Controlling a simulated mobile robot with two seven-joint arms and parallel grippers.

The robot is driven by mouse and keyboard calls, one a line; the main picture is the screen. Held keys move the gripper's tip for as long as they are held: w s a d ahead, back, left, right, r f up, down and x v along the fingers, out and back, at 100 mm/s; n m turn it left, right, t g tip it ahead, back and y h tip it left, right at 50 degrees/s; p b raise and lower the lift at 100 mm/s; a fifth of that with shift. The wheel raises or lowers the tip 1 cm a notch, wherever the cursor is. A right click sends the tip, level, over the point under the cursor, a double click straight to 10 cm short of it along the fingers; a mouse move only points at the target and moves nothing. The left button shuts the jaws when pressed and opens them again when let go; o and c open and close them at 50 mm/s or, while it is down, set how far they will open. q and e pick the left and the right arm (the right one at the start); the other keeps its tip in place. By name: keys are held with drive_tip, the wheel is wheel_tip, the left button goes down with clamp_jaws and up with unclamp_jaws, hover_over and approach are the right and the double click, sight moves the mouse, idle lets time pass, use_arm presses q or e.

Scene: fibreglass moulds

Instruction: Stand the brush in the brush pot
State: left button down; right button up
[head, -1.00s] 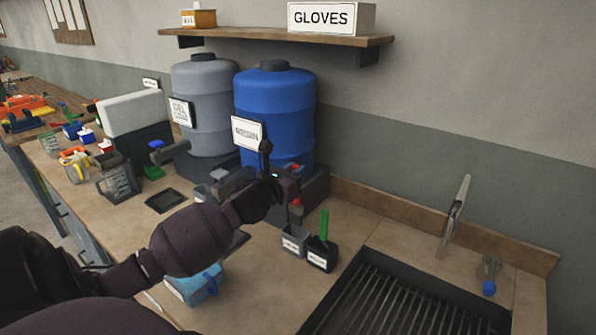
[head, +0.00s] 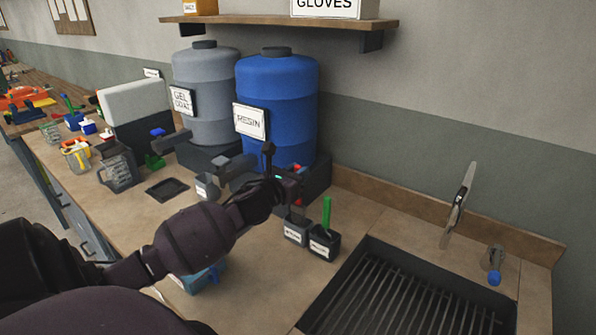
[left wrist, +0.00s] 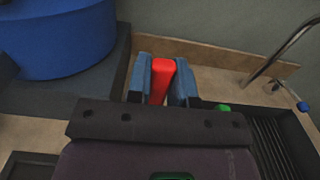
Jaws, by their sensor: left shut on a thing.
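The brush has a red handle (left wrist: 158,84), which stands between the two blue fingertips of my left gripper (left wrist: 161,80) in the left wrist view. In the head view my left gripper (head: 292,184) is shut on the brush, which hangs about upright with its lower end over a small grey pot (head: 294,232). I cannot tell whether the brush's tip is inside the pot's rim. Beside it stands a darker pot (head: 323,247) with a green-handled tool (head: 326,211) in it. Both pots have white labels too small to read. My right gripper is not in view.
A blue resin drum (head: 284,90) and a grey gel coat drum (head: 205,95) stand behind my gripper. A sink with a dark grate (head: 405,300) and a tap (head: 458,205) lies to the right. A blue container (head: 203,279) is partly behind my arm.

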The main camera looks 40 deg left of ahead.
use_arm(q)
wheel_tip(320, 180, down, 2)
drive_tip(key=shift+b, duration=0.5)
drive_tip(key=shift+f+b, duration=0.3)
drive_tip(key=shift+f, duration=0.25)
drive_tip(key=shift+f+b, duration=0.3)
drive_tip(key=shift+f, duration=0.2)
drive_tip(key=shift+f+b, duration=0.3)
drive_tip(key=shift+f, duration=0.2)
drive_tip(key=c, duration=0.9)
unclamp_jaws()
drive_tip(key=shift+c, duration=0.2)
drive_tip(key=shift+s, duration=0.1)
